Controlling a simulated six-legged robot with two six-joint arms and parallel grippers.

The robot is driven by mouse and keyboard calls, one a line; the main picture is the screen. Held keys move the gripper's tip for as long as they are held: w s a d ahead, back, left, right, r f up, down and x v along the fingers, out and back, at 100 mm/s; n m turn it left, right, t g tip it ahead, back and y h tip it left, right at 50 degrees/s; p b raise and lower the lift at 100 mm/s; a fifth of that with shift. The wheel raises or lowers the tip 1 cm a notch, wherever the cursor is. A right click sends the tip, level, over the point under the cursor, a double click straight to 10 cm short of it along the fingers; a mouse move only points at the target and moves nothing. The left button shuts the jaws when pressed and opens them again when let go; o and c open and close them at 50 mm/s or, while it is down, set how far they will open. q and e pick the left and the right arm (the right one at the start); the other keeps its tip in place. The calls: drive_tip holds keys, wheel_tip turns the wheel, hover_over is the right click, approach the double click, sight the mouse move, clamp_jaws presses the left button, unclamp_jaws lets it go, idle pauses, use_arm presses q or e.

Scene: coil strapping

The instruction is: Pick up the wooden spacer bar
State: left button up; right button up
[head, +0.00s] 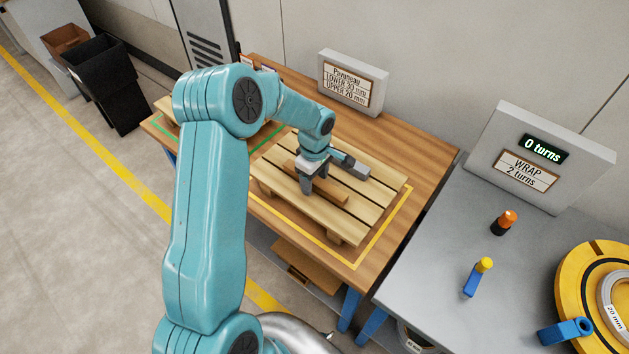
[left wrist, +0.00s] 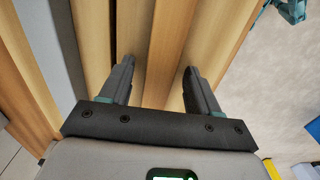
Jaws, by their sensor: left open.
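The wooden spacer bar (head: 331,193) is a darker brown strip lying on top of the light slatted pallet (head: 377,197) on the wooden table. My left gripper (head: 307,184) points down over the bar and hides its middle. In the left wrist view, the left gripper (left wrist: 160,67) is open, with its two fingers apart and the bar (left wrist: 168,42) running between them. I cannot tell how far the fingertips are above the pallet slats. My right gripper is in neither view.
A sign (head: 352,82) stands at the table's back edge. To the right, a grey bench (head: 430,265) holds a turns display (head: 542,149), an orange-capped item (head: 504,222), a yellow-capped item (head: 478,277) and a yellow reel (head: 570,277).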

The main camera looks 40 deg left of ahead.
use_arm(q)
clamp_jaws()
